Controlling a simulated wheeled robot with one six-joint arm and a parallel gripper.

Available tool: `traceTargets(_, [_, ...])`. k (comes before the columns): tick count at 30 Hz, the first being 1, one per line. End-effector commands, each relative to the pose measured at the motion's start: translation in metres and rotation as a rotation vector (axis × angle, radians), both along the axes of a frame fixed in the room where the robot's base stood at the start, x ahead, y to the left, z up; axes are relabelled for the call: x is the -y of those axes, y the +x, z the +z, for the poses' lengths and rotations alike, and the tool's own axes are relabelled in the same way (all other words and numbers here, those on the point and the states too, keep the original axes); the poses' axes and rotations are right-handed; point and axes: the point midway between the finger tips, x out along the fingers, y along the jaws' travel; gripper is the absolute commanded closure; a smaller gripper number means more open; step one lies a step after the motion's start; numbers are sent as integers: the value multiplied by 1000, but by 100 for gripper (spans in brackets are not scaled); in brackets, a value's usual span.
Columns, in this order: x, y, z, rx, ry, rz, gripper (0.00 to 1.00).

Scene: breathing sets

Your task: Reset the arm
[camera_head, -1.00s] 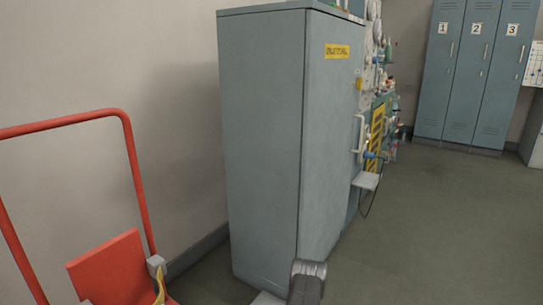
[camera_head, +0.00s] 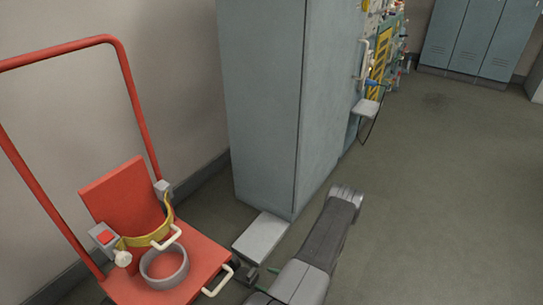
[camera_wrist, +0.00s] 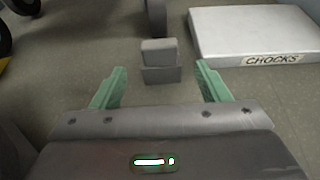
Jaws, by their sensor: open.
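My gripper (camera_wrist: 160,88) shows in the wrist view with its two green fingers spread apart. Between and beyond the fingers is a grey block (camera_wrist: 160,55) on the floor, close to a dark wheel. I see nothing held between the fingers.
A white platform (camera_wrist: 258,28) labelled CHOCKS lies right of the block; it also shows in the head view (camera_head: 260,237). A red cart (camera_head: 120,195) with a yellow clamp (camera_head: 150,236) and grey ring (camera_head: 164,278) stands left. A tall cabinet (camera_head: 265,110) stands behind. Open floor (camera_head: 440,190) lies right.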

Motion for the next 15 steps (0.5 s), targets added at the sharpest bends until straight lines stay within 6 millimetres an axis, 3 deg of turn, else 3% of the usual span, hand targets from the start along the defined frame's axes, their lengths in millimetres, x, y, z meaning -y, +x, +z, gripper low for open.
traceTargets(15, [-67, 42, -37, 0, 0, 5, 31])
